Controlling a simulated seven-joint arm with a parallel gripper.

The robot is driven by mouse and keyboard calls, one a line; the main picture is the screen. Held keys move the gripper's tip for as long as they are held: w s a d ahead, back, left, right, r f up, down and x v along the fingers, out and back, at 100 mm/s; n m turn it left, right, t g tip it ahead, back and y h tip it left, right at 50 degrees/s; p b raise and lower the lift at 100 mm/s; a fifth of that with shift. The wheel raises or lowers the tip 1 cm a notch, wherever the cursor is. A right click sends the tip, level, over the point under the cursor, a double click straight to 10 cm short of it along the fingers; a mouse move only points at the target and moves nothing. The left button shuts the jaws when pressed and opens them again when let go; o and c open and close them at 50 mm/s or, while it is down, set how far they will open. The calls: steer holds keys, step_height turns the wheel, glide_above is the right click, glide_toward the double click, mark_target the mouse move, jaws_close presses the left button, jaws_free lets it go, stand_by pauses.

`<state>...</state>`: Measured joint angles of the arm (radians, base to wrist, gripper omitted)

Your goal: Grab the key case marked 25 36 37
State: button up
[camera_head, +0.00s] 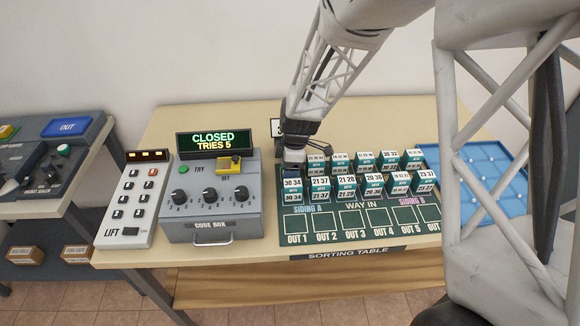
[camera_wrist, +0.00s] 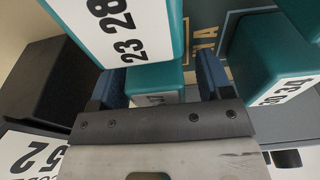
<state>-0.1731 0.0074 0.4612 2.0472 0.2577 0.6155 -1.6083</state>
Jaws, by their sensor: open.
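Several teal key cases with white number labels stand in two rows on the green sorting board, in the head view. I cannot make out which one reads 25 36 37. That case's label is mostly hidden by the gripper body. A case marked 23 28 (camera_wrist: 125,25) stands close by, and another teal case (camera_wrist: 270,60) is at the right.
The grey code box (camera_head: 210,205) with a CLOSED, TRIES 5 display (camera_head: 212,142) stands left of the sorting board (camera_head: 345,245). A white LIFT keypad (camera_head: 133,205) is farther left. A blue tray (camera_head: 500,202) lies at the right, partly behind my body. Numbered OUT squares in front are empty.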

steer(key=c, duration=1)
steer(key=shift+c, duration=0.2)
steer(key=shift+r, duration=5)
